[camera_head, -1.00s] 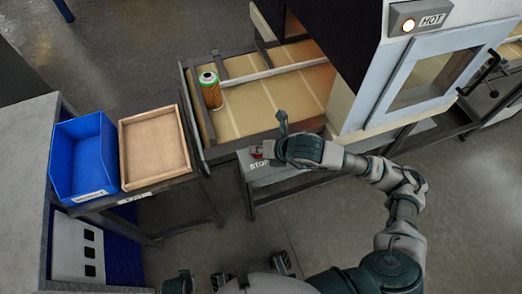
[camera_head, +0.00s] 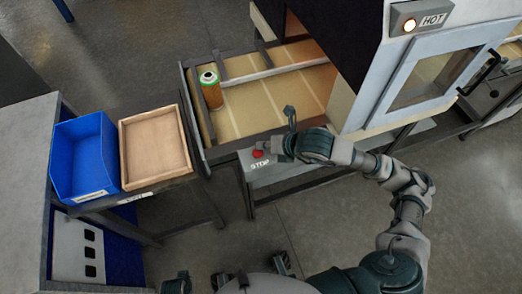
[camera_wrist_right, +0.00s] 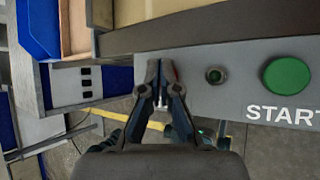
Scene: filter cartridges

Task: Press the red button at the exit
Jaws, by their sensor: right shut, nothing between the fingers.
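The red button (camera_head: 257,154) is on a grey panel (camera_head: 283,174) marked STOP, in front of the conveyor's near end. My right gripper (camera_head: 274,149) is shut and empty, just right of the button in the head view. In the right wrist view the closed fingertips (camera_wrist_right: 160,66) are over the panel, and only a sliver of red shows behind them. I cannot tell whether they touch the button. A green START button (camera_wrist_right: 287,77) is farther right on the panel.
An orange-and-green cartridge (camera_head: 212,94) stands on the conveyor (camera_head: 250,108). A blue bin (camera_head: 80,160) and an empty wooden tray (camera_head: 155,148) are at left. An oven-like housing with a lit HOT lamp (camera_head: 409,25) stands at right.

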